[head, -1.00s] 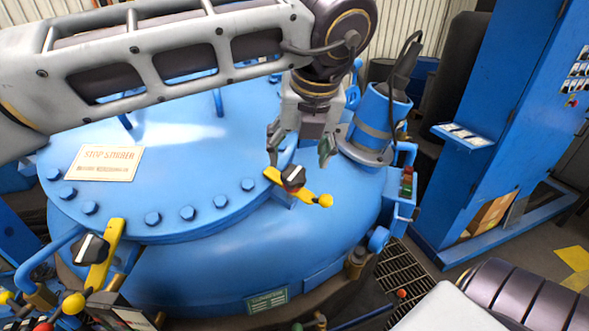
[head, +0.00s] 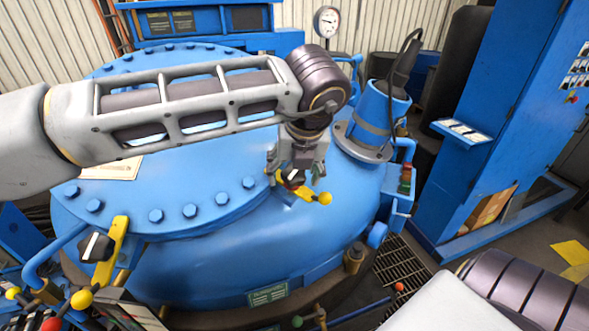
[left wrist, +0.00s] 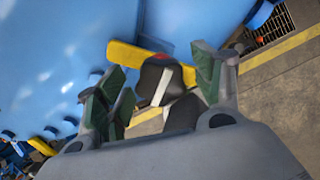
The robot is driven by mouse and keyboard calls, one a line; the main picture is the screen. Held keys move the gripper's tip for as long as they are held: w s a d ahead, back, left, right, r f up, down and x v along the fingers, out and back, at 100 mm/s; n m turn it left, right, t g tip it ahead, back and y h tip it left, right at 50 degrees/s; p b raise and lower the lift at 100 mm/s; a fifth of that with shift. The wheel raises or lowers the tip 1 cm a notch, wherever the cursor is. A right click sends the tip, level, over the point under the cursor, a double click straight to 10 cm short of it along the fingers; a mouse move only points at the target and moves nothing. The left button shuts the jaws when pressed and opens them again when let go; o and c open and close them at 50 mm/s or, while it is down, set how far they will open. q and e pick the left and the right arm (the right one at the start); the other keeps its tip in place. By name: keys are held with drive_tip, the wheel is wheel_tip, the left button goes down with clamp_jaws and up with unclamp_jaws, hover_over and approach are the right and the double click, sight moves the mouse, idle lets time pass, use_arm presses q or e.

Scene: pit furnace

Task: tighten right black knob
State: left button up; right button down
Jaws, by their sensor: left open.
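The right black knob (head: 292,179) has a white stripe and sits on a yellow bar (head: 311,194) with a yellow ball end, at the lid's right front edge. My left gripper (head: 297,174) is open directly above the knob, pointing down, and partly hides it. In the left wrist view the knob (left wrist: 157,84) lies between the two green-padded fingers (left wrist: 160,78), with gaps visible on both sides. Whether the fingertips reach down around it is hard to tell. My right gripper is out of view.
A second black knob (head: 96,247) on a yellow bar stands at the left front of the blue furnace lid (head: 190,190). A blue cylinder (head: 378,120) with a cable rises just right of my left gripper. A blue cabinet (head: 500,110) stands further right.

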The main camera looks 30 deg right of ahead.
use_arm(q)
drive_tip(key=c, duration=1)
